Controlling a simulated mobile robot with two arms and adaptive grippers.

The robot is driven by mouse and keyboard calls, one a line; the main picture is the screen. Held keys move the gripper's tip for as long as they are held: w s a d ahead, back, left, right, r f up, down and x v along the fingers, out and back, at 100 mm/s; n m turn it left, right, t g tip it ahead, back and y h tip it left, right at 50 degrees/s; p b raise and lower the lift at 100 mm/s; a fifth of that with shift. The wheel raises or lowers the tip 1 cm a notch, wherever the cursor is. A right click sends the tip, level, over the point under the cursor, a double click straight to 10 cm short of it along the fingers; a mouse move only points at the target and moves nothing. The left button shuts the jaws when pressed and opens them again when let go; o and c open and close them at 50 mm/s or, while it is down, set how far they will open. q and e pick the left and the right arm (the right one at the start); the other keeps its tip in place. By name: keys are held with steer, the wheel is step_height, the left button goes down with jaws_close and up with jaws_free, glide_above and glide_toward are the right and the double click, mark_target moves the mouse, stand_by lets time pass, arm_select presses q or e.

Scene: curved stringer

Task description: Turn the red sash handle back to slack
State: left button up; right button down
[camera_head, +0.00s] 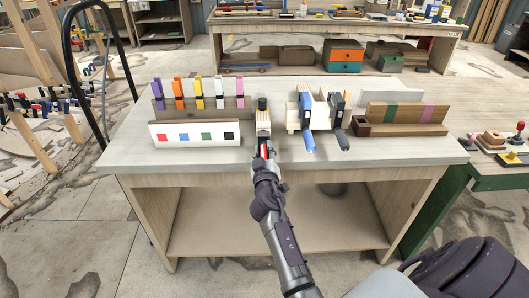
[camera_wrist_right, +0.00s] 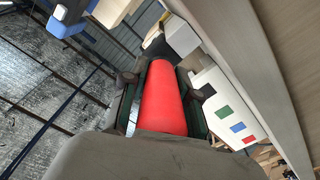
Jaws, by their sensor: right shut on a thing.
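The red sash handle (camera_wrist_right: 163,100) is a smooth red cylinder that fills the middle of the right wrist view. My right gripper (camera_wrist_right: 160,105) is shut around it, with a dark finger along each side. In the head view my right gripper (camera_head: 264,148) is at the front of the bench, below a light wooden block with a black top (camera_head: 263,120). Only a sliver of red shows there, and the rest of the handle is hidden by the gripper. My left gripper is not in view.
Left on the bench (camera_head: 215,172) stands a white board with coloured squares (camera_head: 194,134), before a rack of coloured clamps (camera_head: 198,95). A wooden rack (camera_head: 400,125) stands further right.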

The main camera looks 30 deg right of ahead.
steer(key=n, duration=0.3)
steer(key=shift+n, duration=0.4)
steer(key=n, duration=0.3)
steer(key=shift+n, duration=0.3)
steer(key=n, duration=0.3)
steer(key=shift+n, duration=0.4)
steer(key=n+p, duration=0.1)
steer(key=n, duration=0.2)
steer(key=shift+n, duration=0.3)
steer(key=n+p, duration=0.2)
steer(key=n, duration=0.4)
steer(key=n+p, duration=0.2)
steer(key=n, duration=0.1)
steer(key=shift+n, duration=0.4)
steer(key=shift+f+n+p, duration=0.15)
steer(key=shift+n+p, duration=0.6)
steer(key=shift+n, duration=0.75)
